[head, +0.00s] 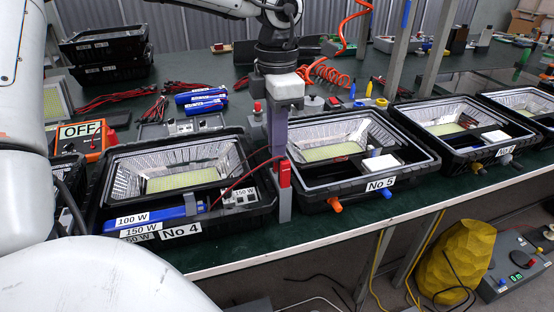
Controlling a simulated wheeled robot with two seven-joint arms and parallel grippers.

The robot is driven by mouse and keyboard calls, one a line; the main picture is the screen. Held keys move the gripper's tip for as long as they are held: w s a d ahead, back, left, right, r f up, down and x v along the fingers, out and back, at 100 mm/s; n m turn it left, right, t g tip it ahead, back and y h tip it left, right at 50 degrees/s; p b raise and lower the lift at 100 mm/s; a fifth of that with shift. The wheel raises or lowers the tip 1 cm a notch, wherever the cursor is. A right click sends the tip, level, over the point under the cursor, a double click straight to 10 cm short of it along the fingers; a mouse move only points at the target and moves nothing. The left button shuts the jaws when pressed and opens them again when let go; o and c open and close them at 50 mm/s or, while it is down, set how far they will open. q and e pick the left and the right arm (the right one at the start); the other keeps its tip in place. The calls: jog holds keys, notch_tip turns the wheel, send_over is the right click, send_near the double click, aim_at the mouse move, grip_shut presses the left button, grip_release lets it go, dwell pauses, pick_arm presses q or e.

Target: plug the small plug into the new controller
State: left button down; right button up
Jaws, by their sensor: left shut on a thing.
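My left gripper (284,190) points down at the right front corner of the No 4 housing (102,212). It is shut on a small red plug (285,172), from which thin leads run left into the housing. A blue unit (158,216) lies in the front left compartment near the 100 W label. The controller's sockets are too small to make out. My right gripper is not in view.
The No 5 housing (420,178) stands close on the right, with orange and blue fittings at its front. More housings follow rightward. An orange meter (95,140) reading OFF, blue packs (200,98) and red-black leads lie behind No 4. The green table's front edge is near.

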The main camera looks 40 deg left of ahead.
pick_arm(q)
jog(key=shift+r+p, duration=1.35)
jog(key=shift+r, duration=0.7)
jog(key=shift+r+p, duration=0.4)
jog(key=shift+r, duration=0.25)
jog(key=shift+r+p, duration=0.75)
jog(key=shift+r, duration=0.25)
jog(key=shift+r+p, duration=0.45)
jog(key=shift+r, duration=0.25)
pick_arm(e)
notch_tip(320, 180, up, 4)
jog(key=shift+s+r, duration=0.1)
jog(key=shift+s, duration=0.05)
